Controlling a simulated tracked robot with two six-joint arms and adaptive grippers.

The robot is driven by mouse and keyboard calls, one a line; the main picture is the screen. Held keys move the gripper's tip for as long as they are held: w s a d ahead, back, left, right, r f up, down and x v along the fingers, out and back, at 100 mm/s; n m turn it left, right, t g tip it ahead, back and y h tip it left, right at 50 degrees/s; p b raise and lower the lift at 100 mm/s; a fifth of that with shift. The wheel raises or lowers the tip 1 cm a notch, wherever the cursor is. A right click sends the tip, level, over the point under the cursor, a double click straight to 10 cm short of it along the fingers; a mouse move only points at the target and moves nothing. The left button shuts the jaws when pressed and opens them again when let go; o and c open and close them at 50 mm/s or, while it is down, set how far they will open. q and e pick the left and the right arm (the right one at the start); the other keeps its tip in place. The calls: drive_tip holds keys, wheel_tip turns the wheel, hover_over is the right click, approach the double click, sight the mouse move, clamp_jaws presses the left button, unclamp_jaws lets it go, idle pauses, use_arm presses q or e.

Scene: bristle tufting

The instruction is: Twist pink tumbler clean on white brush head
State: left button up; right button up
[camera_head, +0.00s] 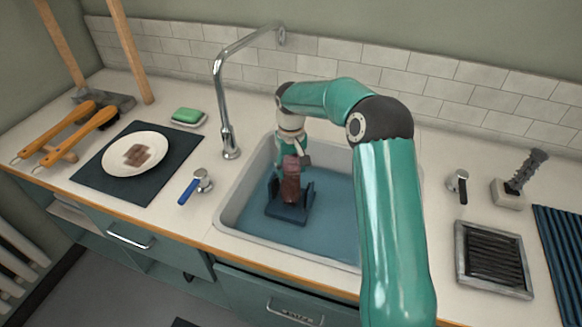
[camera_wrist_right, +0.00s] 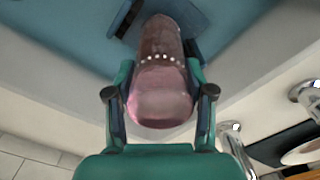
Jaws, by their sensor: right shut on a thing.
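The pink tumbler (camera_head: 291,186) is in the sink, just above or on a dark blue stand (camera_head: 284,211). My right gripper (camera_head: 292,163) is shut on it from above. In the right wrist view the tumbler (camera_wrist_right: 162,105) sits between both fingers of the gripper (camera_wrist_right: 160,78), its wide pink end nearest the camera. A row of white dots runs across it, and its far part looks brownish. The white brush head does not show clearly; the tumbler may hide it. I cannot tell whether the tumbler touches the stand. My left gripper is out of view.
The sink (camera_head: 229,211) has blue water or floor and a tall tap (camera_head: 224,110) behind its left side. A white plate (camera_head: 118,165) with a brown stain lies on a dark mat at left. Green soap (camera_head: 187,115) and a grey tray (camera_head: 460,230) are on the counter.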

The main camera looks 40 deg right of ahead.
drive_tip(key=shift+f+b, duration=0.35)
drive_tip(key=shift+f, duration=0.1)
idle(0.3)
drive_tip(key=shift+n+p, duration=0.45)
drive_tip(key=shift+n, duration=0.75)
drive_tip(key=shift+s+f+n, duration=0.1)
drive_tip(key=shift+f+n, duration=0.05)
drive_tip(key=shift+n, duration=0.65)
drive_tip(key=shift+a+f, duration=0.1)
drive_tip(key=shift+f, duration=0.05)
drive_tip(key=shift+s, duration=0.1)
drive_tip(key=m, duration=0.4)
drive_tip(key=shift+b, duration=0.35)
drive_tip(key=m, duration=0.4)
drive_tip(key=shift+a, duration=0.1)
